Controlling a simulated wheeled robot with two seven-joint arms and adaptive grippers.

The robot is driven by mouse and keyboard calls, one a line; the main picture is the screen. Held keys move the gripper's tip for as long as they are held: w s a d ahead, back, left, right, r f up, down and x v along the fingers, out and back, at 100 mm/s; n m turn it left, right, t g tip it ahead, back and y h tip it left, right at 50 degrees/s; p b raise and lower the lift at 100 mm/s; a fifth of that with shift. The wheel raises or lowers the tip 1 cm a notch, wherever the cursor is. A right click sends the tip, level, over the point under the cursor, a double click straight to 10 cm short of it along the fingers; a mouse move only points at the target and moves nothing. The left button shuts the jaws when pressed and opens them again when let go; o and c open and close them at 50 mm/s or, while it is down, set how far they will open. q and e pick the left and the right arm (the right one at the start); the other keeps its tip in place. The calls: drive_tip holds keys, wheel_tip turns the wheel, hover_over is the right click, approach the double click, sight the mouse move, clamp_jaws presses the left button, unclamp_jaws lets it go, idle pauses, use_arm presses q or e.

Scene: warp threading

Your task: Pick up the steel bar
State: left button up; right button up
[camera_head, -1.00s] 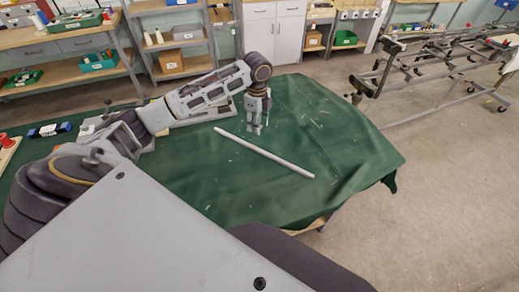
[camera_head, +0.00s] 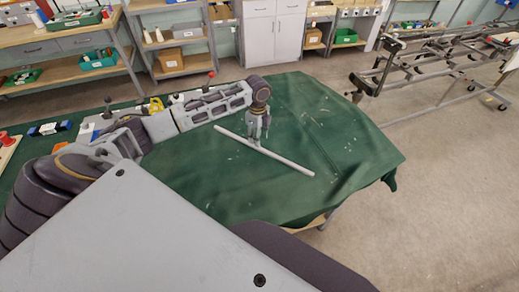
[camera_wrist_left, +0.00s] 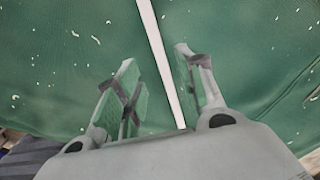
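The steel bar (camera_head: 285,162) is a long, thin, light grey rod lying diagonally on the green cloth. My left gripper (camera_head: 259,140) is above the bar, a little left of its middle, pointing down. In the left wrist view the gripper (camera_wrist_left: 155,75) is open, its two fingers apart. The bar (camera_wrist_left: 160,55) runs between the fingers in that view, nearer the right finger. I cannot tell whether the fingertips reach down beside it. My right gripper is not in view.
The green cloth (camera_head: 340,140) covers the table, with scattered light bits on it and free room around the bar. Small items, including a yellow one (camera_head: 156,105), lie behind my left arm. A metal frame (camera_head: 430,65) stands at the right.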

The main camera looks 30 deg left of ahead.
sight(259, 149)
use_arm(q)
drive_tip(key=shift+f, duration=0.25)
drive_tip(key=shift+f, duration=0.1)
drive_tip(key=shift+f, duration=2.5)
drive_tip(key=shift+c, duration=0.3)
clamp_jaws()
drive_tip(key=shift+w+r, duration=0.1)
